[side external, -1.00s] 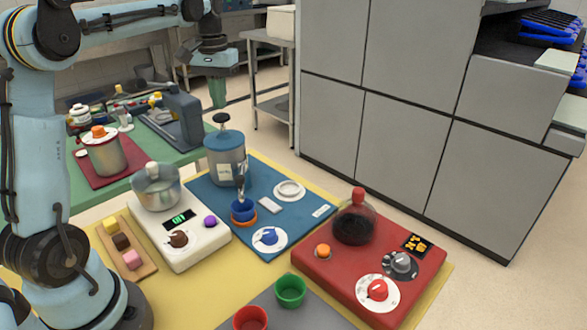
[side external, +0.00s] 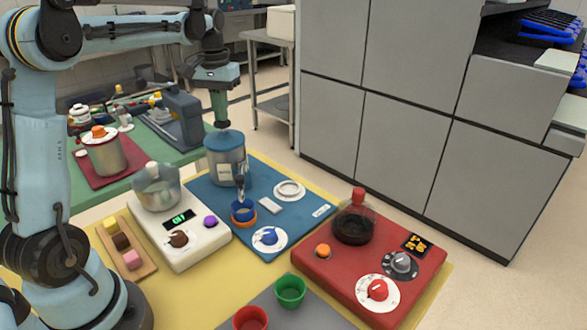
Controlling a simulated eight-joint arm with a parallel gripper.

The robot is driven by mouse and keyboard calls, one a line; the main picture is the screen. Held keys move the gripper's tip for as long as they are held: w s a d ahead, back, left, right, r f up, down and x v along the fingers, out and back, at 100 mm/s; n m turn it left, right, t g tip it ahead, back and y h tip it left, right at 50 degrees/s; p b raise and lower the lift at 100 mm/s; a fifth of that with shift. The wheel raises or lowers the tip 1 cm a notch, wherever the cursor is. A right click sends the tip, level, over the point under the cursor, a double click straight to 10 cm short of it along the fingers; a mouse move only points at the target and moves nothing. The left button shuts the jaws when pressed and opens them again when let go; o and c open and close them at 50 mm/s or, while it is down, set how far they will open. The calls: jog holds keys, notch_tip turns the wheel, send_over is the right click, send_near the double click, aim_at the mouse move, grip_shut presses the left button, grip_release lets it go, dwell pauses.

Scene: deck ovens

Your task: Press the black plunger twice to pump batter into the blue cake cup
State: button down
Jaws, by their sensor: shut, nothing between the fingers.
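The batter dispenser (side external: 224,165) is a grey cylinder with a blue lid, standing on the blue mat (side external: 292,232). My gripper (side external: 220,115) is shut and empty, pointing down right over the lid. Its tip meets the black plunger (side external: 222,125), which sits low, close to the lid, and is largely covered by the fingers. The spout (side external: 241,188) points down at the front of the dispenser. The blue cake cup (side external: 243,208) stands upright below it in an orange ring (side external: 245,221). The batter inside the cup cannot be made out.
A white scale (side external: 185,240) with a metal pot (side external: 157,187) stands to the left. A red unit (side external: 340,275) with a glass flask (side external: 354,222) is at right. Green (side external: 290,290) and red (side external: 250,319) cups are in front.

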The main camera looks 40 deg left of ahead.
jog(key=shift+f, duration=0.5)
jog(key=shift+r, duration=2.1)
jog(key=shift+f, duration=0.35)
jog(key=shift+f, duration=1.7)
jog(key=shift+r, duration=2.05)
